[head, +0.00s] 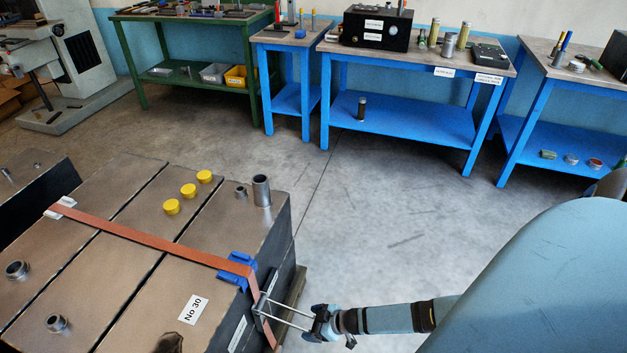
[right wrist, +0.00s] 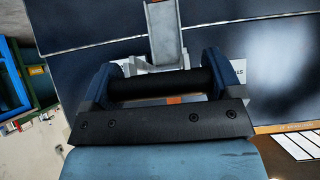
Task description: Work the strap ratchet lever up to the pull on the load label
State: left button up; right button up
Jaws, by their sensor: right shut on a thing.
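An orange strap (head: 150,239) runs across the tops of the dark boxes and over a blue corner piece (head: 236,270), then down the side. The ratchet (head: 262,305) sits on the strap at the box's side. Its lever (head: 290,313) sticks out to the right, two thin metal bars. My right gripper (head: 319,322) is at the lever's outer end, shut on it. In the right wrist view, a black handle bar (right wrist: 160,86) lies between the blue fingers. A white label (head: 237,334) is on the box side; its text is unreadable. My left gripper is not seen.
Yellow caps (head: 189,190) and a metal tube (head: 262,190) stand on the box tops. A "No 30" label (head: 193,309) lies on top. Blue benches (head: 410,115) and a green bench (head: 190,60) stand behind. The floor (head: 370,220) between is clear.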

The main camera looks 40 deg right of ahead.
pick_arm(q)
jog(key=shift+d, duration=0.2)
pick_arm(e)
jog(key=shift+d, duration=0.1)
dwell(0.4)
jog(key=o, duration=1.1)
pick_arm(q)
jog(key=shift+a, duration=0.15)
pick_arm(e)
jog(key=shift+s+r, duration=0.2)
pick_arm(q)
jog(key=p, duration=0.1)
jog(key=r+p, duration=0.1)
jog(key=p, duration=0.1)
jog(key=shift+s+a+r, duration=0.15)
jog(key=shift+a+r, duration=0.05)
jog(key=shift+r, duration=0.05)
pick_arm(e)
jog(key=v, duration=1.3)
jog(key=shift+s, duration=0.2)
